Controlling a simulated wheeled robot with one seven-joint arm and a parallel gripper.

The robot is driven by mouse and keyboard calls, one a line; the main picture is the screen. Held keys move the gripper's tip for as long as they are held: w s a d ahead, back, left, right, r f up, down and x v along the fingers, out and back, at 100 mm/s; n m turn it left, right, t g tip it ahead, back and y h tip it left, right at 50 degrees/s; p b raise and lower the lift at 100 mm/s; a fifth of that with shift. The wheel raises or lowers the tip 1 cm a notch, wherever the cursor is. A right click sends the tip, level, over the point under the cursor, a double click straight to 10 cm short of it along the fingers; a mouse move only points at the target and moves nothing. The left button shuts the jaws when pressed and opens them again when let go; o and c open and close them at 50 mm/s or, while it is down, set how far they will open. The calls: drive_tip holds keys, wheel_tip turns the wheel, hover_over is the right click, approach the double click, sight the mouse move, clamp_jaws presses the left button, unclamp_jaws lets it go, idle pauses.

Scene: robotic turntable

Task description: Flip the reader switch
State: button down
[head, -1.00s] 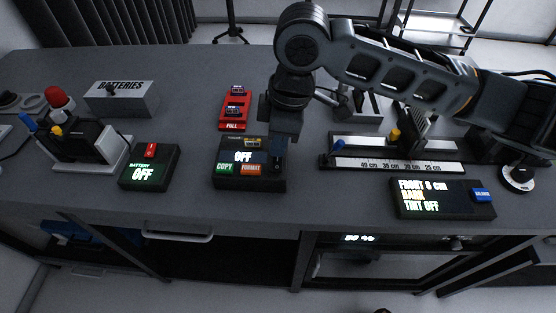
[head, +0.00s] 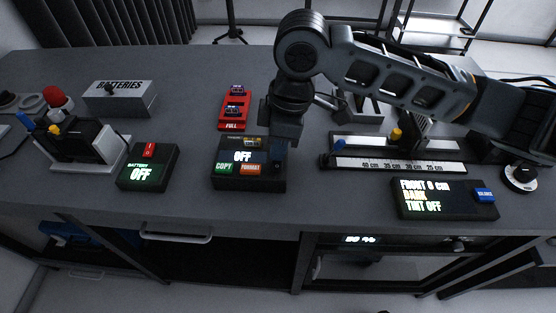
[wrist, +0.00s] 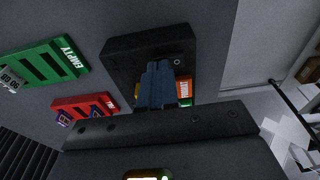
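The reader (head: 225,183) is a dark box on the bench, with a lit OFF display, a green COPY button and an orange FORMAT button. Its dark body also shows in the wrist view (wrist: 122,52). My gripper (wrist: 163,85) points down over it, with its blue-grey fingers close together and nothing seen between them. In the head view my gripper (head: 279,150) is at the reader's right end. The fingers and wrist hide part of the reader's top, including the switch area. I cannot tell whether the fingertips touch it.
A red FULL tray (head: 232,125) with cards lies behind the reader. A green EMPTY tray (wrist: 40,65) shows in the wrist view. A battery box (head: 148,178) stands left, a ruler rail (head: 400,165) and display box (head: 445,212) right. The bench's front edge is close.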

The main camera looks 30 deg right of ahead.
wheel_tip(320, 180, up, 7)
drive_tip(key=p, duration=0.6)
idle(0.5)
drive_tip(key=shift+f, duration=0.1)
